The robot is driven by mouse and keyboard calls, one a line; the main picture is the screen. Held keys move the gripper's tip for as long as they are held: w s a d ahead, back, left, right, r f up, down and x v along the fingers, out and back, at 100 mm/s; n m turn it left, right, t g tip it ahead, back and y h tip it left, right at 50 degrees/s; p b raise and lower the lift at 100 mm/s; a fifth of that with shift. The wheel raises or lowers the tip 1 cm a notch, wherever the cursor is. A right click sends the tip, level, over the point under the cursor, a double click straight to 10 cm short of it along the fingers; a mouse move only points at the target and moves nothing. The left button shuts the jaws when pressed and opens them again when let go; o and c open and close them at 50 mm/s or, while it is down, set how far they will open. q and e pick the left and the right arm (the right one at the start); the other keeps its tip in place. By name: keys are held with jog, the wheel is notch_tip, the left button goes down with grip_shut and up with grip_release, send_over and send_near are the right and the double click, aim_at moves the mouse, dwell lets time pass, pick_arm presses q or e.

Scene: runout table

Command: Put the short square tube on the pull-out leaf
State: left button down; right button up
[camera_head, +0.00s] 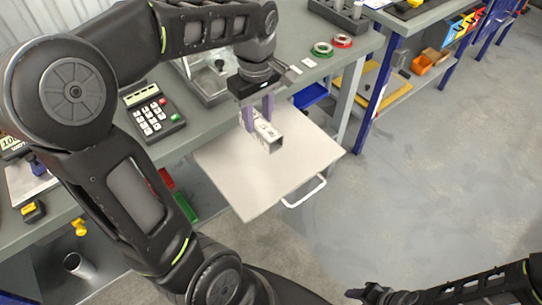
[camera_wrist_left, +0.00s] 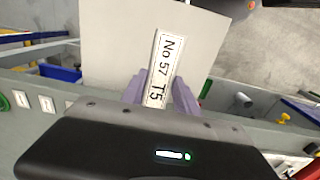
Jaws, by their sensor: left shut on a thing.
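The short square tube (camera_head: 267,134) is a light metal piece with an open square end. My left gripper (camera_head: 257,112) is shut on it, with purple fingers on both sides. In the left wrist view the tube (camera_wrist_left: 163,68) shows a label reading "No 57 T5" between the fingers (camera_wrist_left: 160,92). The pull-out leaf (camera_head: 240,185) is a pale flat board with a white handle, extending from the bench. The tube is over the leaf; I cannot tell whether it touches it. My right gripper (camera_head: 357,294) is at the bottom edge of the head view, its jaw state unclear.
A keypad device (camera_head: 153,112) stands on the grey bench left of the leaf. A metal tray (camera_head: 208,82) is behind the gripper. Green tape (camera_head: 322,49) and red tape (camera_head: 342,41) rolls lie on the bench. A blue bin (camera_head: 310,95) sits below. The leaf's front is clear.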

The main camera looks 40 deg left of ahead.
pick_arm(q)
send_over(261, 158)
jog(key=shift+a+f, duration=0.1)
jog(key=shift+f, duration=3)
jog(key=shift+f, duration=1.9)
jog(key=shift+f, duration=0.2)
jog(key=c, duration=0.9)
grip_release()
jog(key=shift+r, duration=0.1)
